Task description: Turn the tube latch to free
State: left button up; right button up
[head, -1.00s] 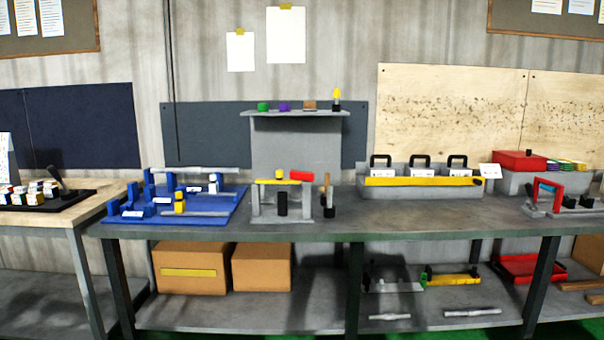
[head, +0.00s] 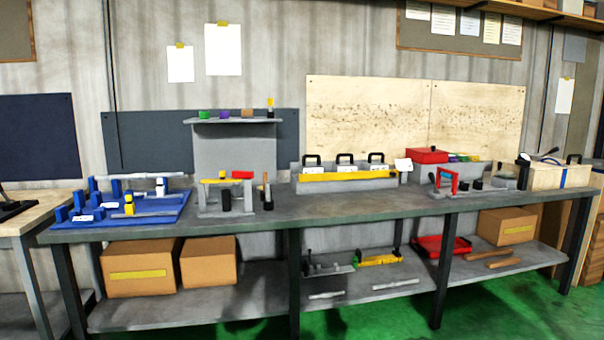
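Neither of my grippers is in the head view. A tube latch cannot be made out for certain at this distance. A blue fixture board (head: 160,214) with blue blocks, a small yellow block and metal rods lies at the left of the long bench. A grey stand (head: 224,209) beside it carries a yellow piece, a red piece (head: 242,174) and a black cylinder (head: 226,201). A grey rack (head: 300,187) with a yellow front bar (head: 345,176) and black handles stands in the middle. A small grey fixture with a red frame (head: 447,180) stands farther right.
The dark bench top (head: 330,206) has a clear front strip. Cardboard boxes (head: 139,268), a red tray (head: 441,247) and metal parts lie on the lower shelf. A wooden box (head: 558,177) stands at the right end. Green floor (head: 520,312) is open in front.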

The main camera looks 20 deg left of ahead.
aim_at(235, 174)
jog(key=u, duration=0.05)
jog(key=i, duration=2.1)
jog(key=u, duration=0.4)
